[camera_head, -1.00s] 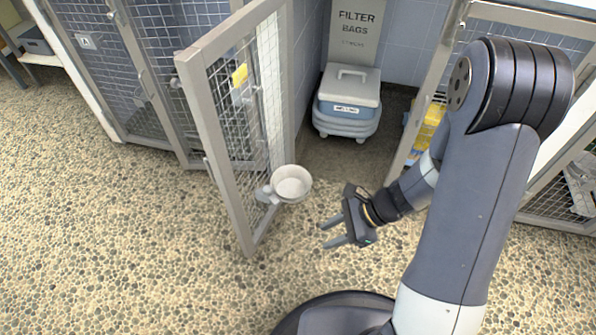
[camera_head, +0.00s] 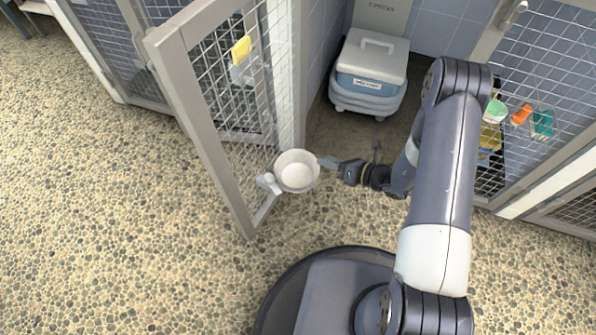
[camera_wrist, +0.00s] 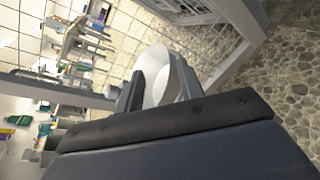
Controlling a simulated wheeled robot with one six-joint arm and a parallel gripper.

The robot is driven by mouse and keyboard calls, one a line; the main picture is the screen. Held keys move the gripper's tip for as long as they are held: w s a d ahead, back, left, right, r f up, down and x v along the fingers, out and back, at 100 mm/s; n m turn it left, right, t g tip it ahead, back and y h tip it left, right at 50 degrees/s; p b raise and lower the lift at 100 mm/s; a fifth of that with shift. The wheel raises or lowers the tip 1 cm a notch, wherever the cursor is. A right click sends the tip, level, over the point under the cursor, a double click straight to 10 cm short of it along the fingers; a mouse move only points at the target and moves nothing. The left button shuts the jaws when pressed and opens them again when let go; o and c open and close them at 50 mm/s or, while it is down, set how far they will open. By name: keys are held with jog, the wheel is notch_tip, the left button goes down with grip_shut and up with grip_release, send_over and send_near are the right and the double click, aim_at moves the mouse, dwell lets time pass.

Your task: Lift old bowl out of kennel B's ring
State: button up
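The pale bowl (camera_head: 297,172) sits in a ring holder (camera_head: 268,184) on the open kennel door (camera_head: 205,120). My gripper (camera_head: 324,162) is at the right side of the bowl, with its fingertips close to the rim. I cannot tell if they touch it. In the wrist view the bowl (camera_wrist: 152,64) shows tilted, beyond and between the two spread fingers. Most of the ring is hidden under the bowl.
A blue and white lidded bin (camera_head: 368,80) stands on the floor in the wall recess. A yellow tag (camera_head: 241,50) hangs on the door mesh. Another mesh door with orange and teal items (camera_head: 542,122) is at right. The pebbled floor at left is clear.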

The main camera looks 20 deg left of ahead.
aim_at(306, 154)
jog(key=b+x, duration=0.1)
jog(key=x, duration=0.2)
jog(key=f+b+x, duration=0.1)
jog(key=x, duration=0.3)
jog(key=shift+w+d, duration=0.2)
jog(key=shift+w+a+b, duration=0.1)
jog(key=shift+a+b, duration=0.2)
jog(key=shift+a, duration=0.1)
grip_shut()
